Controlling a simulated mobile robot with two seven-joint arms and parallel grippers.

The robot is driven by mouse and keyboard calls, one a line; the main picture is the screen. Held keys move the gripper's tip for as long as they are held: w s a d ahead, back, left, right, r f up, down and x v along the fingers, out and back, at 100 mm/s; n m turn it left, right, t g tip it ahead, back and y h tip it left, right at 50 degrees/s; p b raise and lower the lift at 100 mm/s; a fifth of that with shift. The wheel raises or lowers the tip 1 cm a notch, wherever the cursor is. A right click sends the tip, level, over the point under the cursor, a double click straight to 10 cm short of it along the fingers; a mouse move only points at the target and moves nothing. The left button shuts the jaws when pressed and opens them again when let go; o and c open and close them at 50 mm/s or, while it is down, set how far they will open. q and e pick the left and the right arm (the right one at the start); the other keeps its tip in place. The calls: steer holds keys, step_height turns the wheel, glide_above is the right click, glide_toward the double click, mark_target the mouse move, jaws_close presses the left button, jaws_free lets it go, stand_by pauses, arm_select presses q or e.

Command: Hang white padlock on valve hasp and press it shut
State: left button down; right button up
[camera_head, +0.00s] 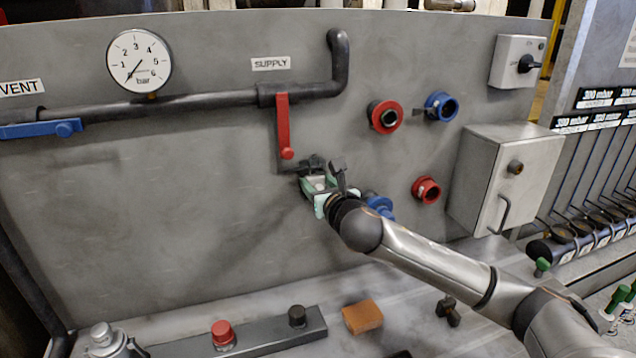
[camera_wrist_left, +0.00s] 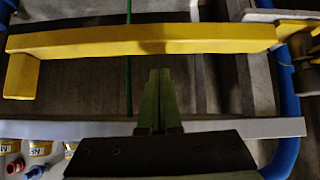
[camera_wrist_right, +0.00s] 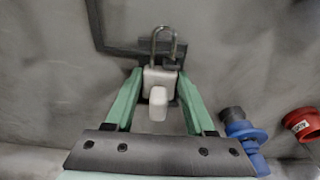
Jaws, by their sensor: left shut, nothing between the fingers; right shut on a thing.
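The white padlock (camera_wrist_right: 158,85) is between the green fingers of my right gripper (camera_wrist_right: 157,88), which is shut on it. Its grey U-shaped shackle (camera_wrist_right: 153,45) points up. A small dark hasp (camera_wrist_right: 172,65) sits right by the shackle's right leg; I cannot tell whether the leg passes through it. In the head view, my right gripper (camera_head: 318,192) is at the panel, just below the red supply valve handle (camera_head: 283,125), and largely covers the padlock (camera_head: 318,182). My left gripper (camera_wrist_left: 158,98) is shut and empty, seen only in its wrist view.
A grey box (camera_head: 505,180), red socket (camera_head: 426,190) and blue socket (camera_head: 380,204) are right of my right gripper. A button bar (camera_head: 260,335) and an orange block (camera_head: 362,316) are on the ledge below. A yellow bar (camera_wrist_left: 140,40) crosses ahead of my left gripper.

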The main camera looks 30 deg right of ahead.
steer(key=o, duration=1.3)
steer(key=shift+c, duration=0.2)
steer(key=shift+f, duration=0.1)
steer(key=shift+c, duration=0.4)
steer(key=v, duration=0.7)
